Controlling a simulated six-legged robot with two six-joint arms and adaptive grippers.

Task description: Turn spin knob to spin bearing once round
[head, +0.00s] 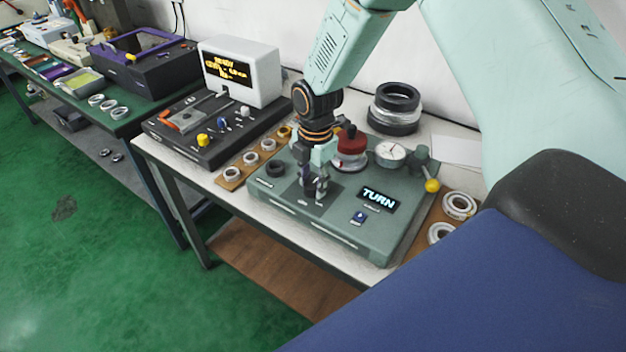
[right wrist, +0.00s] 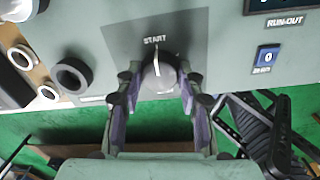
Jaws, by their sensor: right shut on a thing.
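The green-grey bearing tester (head: 390,235) stands on the white table, and its small screen (head: 378,199) reads TURN. My right gripper (head: 313,192) reaches down to the dark panel at its front. In the right wrist view the right gripper (right wrist: 158,84) is shut on the round grey spin knob (right wrist: 158,72), a finger on each side. The knob's white line points up toward the word START. A bearing (head: 349,158) with a red top sits behind the gripper, partly hidden by it. My left gripper is not in view.
A dial gauge (head: 390,153) and a yellow-balled lever (head: 432,185) stand right of the bearing. Loose rings (head: 459,205) lie at the right, and a black ring (head: 275,168) sits left of the gripper.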

